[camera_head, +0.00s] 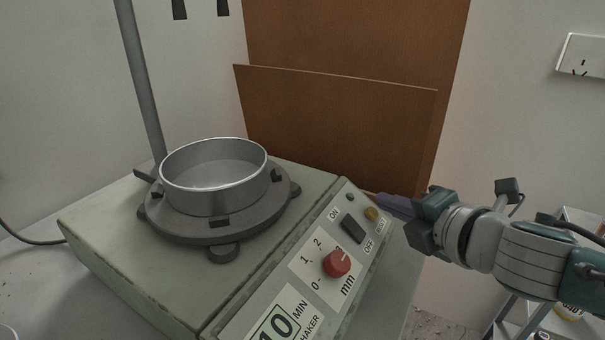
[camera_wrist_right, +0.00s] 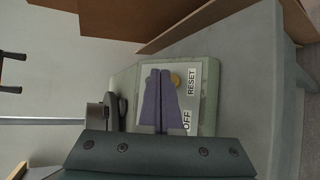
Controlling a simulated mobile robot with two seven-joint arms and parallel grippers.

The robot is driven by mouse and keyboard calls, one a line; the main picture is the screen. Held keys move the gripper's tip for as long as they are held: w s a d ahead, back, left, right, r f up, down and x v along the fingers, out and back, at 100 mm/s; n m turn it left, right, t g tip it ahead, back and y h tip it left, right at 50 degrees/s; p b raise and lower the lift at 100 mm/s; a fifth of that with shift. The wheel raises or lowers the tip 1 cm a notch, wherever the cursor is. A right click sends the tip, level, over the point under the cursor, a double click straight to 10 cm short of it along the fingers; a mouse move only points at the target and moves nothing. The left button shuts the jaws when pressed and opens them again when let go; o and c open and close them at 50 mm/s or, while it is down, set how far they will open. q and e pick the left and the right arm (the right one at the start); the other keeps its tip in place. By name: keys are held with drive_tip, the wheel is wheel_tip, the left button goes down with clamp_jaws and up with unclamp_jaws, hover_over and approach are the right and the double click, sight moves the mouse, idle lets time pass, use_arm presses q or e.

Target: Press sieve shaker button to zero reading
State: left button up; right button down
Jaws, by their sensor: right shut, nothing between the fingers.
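The sieve shaker (camera_head: 115,235) is a pale green box with a sloped control panel facing right. On the panel are a yellow button (camera_head: 371,213) beside the RESET label, a black rocker switch (camera_head: 352,230) between ON and OFF, a small green button or lamp (camera_head: 350,197) and a red knob (camera_head: 336,264). My right gripper (camera_head: 377,197) is shut and empty, its purple fingers at the panel's upper end by the yellow button. In the right wrist view, the fingertips (camera_wrist_right: 160,75) lie just left of the yellow button (camera_wrist_right: 175,79); contact cannot be told. My left gripper is not in view.
A round metal sieve (camera_head: 215,172) sits on the shaker's dark base, with a grey upright rod (camera_head: 140,80) behind it. Brown boards (camera_head: 335,110) lean on the wall behind. A grey shelf stands at the lower right.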

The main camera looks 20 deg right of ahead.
drive_tip(key=shift+f, duration=0.15)
drive_tip(key=shift+w+a+f+b, duration=0.15)
drive_tip(key=shift+a+f+b, duration=0.1)
drive_tip(key=shift+b, duration=0.1)
drive_tip(key=shift+w+f+b, duration=0.2)
drive_tip(key=shift+f+b, duration=0.15)
idle(0.7)
drive_tip(key=shift+r, duration=0.1)
drive_tip(key=shift+s+d+r+p, duration=0.25)
drive_tip(key=shift+s+r+p, duration=0.1)
drive_tip(key=shift+r+p, duration=0.35)
drive_tip(key=r+p, duration=0.1)
drive_tip(key=s+d+r+p, duration=0.1)
drive_tip(key=p, duration=0.1)
drive_tip(key=s+r+p, duration=0.1)
drive_tip(key=r, duration=0.1)
drive_tip(key=shift+d+p, duration=0.35)
